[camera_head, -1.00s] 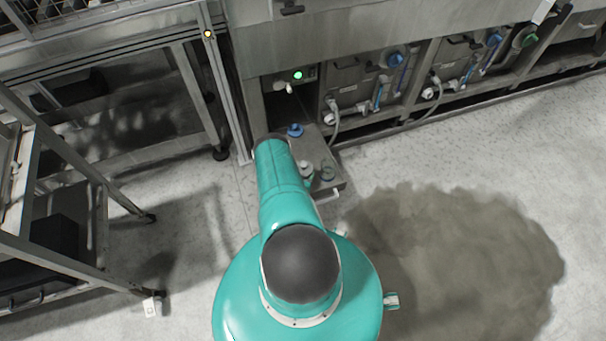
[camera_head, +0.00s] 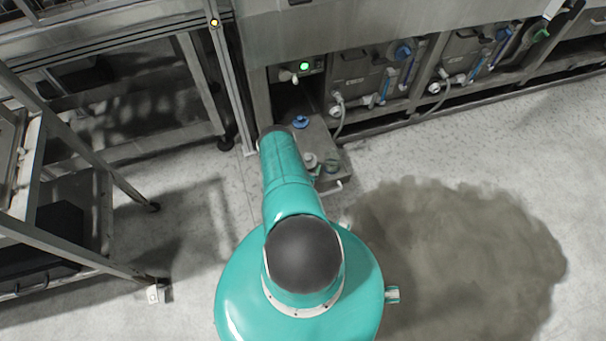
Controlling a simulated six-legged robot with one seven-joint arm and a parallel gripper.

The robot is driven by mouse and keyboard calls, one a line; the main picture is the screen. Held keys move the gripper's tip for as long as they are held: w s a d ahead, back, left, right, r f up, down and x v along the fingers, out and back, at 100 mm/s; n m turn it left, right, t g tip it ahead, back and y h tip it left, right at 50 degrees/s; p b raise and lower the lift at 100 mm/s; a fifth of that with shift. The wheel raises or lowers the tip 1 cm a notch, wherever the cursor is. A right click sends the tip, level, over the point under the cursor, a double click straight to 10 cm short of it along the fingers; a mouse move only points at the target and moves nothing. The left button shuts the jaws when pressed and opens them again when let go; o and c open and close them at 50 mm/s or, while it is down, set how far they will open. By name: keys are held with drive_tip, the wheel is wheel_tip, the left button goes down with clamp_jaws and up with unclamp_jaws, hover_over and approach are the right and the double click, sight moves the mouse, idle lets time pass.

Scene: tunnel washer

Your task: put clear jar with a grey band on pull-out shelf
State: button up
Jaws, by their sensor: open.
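The pull-out shelf (camera_head: 328,146) is a grey metal surface drawn out low from an opening in the washer's base, just beyond my teal arm. A blue-capped item (camera_head: 300,121) stands toward its back. A pale-lidded container (camera_head: 310,160) and a greenish, see-through container (camera_head: 331,166) stand close together near its front, partly beside my arm. I cannot make out a grey band on either, so I cannot tell if one is the clear jar. My gripper is hidden beyond my arm.
A metal rack with legs (camera_head: 75,190) stands on the left. A steel frame leg (camera_head: 228,85) is close left of the shelf. Washer units with hoses (camera_head: 365,80) line the back right. A dark wet-looking patch (camera_head: 455,255) covers the floor at right.

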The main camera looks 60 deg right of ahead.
drive_tip(key=v, duration=1.2)
drive_tip(key=w+d+r+n+t+y, duration=0.1)
drive_tip(key=w+r+t+y, duration=0.1)
drive_tip(key=w+r, duration=0.95)
drive_tip(key=w+d+r+n+t+y, duration=0.1)
drive_tip(key=w+r+y, duration=0.1)
drive_tip(key=w+r, duration=0.9)
drive_tip(key=w+a+r+n+t+y, duration=0.1)
drive_tip(key=w+a+r+n+y, duration=0.1)
drive_tip(key=w+a+r, duration=0.6)
drive_tip(key=w+a+r+n+t+y, duration=0.25)
drive_tip(key=w+a+r, duration=0.25)
drive_tip(key=r, duration=0.7)
drive_tip(key=s+a+r+n+g+y, duration=0.15)
drive_tip(key=s+a+r, duration=0.25)
drive_tip(key=a+r, duration=0.6)
drive_tip(key=s+a+r+n+y, duration=0.2)
drive_tip(key=s+a+r+n, duration=0.15)
drive_tip(key=a+r, duration=0.6)
drive_tip(key=s+a+r+n, duration=0.2)
drive_tip(key=s+a+r, duration=0.1)
drive_tip(key=s, duration=0.8)
drive_tip(key=s+a+r+n+g+y, duration=0.1)
drive_tip(key=s+a+r, duration=0.3)
drive_tip(key=s, duration=0.7)
drive_tip(key=shift+s+r+n+g, duration=0.2)
drive_tip(key=shift+r+n+g, duration=0.1)
drive_tip(key=shift+r+n, duration=0.65)
wheel_tip(320, 180, up, 14)
